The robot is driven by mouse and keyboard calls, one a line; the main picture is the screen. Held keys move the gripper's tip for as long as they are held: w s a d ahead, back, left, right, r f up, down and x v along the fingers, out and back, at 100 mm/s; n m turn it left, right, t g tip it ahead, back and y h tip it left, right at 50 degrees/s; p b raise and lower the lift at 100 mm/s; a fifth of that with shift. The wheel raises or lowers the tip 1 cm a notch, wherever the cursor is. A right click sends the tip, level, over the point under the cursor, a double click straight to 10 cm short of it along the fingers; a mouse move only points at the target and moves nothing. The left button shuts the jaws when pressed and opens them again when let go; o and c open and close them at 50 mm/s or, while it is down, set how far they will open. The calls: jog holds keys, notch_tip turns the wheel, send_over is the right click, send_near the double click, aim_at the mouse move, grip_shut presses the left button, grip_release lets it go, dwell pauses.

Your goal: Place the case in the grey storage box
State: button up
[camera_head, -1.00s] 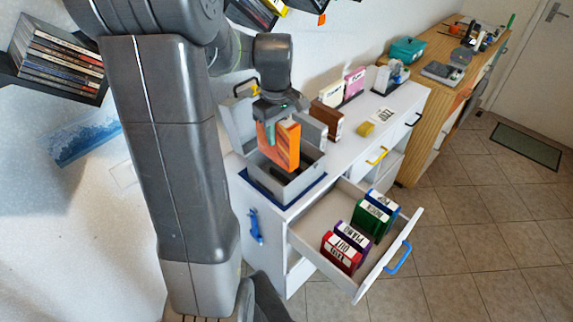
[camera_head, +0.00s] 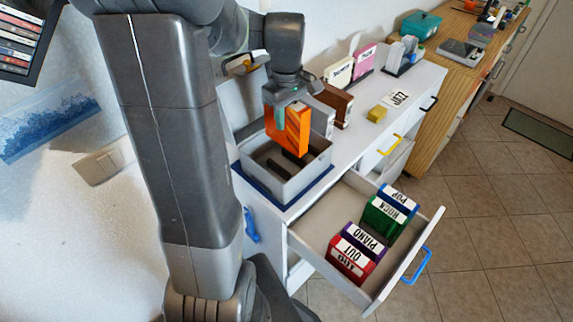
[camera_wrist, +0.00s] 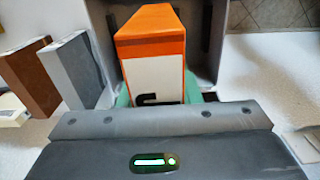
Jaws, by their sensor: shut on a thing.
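My gripper (camera_head: 289,112) is shut on an orange case (camera_head: 303,130) and holds it upright over the open grey storage box (camera_head: 290,190). The lower part of the case is at about the height of the box's far rim. In the wrist view the case (camera_wrist: 150,40) shows an orange top and a white label with a dark letter, partly hidden by my gripper (camera_wrist: 160,98). The box stands on a dark blue mat on the white cabinet, its lid raised at the back. Dark dividers or slots show on its floor.
An open drawer (camera_head: 300,236) below holds several labelled cases, among them a red one (camera_head: 349,262) and a green one (camera_head: 385,215).

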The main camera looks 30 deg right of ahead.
aim_at(286, 144)
notch_tip(286, 144, down, 10)
jog(key=shift+r+p, duration=0.2)
jog(key=shift+p, duration=0.2)
jog(key=shift+f, duration=0.1)
jog(key=shift+f, duration=0.15)
jog(key=o, duration=1.1)
jog(key=shift+r, duration=0.2)
notch_tip(286, 144, up, 12)
jog(key=shift+r+b, duration=0.1)
jog(key=shift+b, duration=0.35)
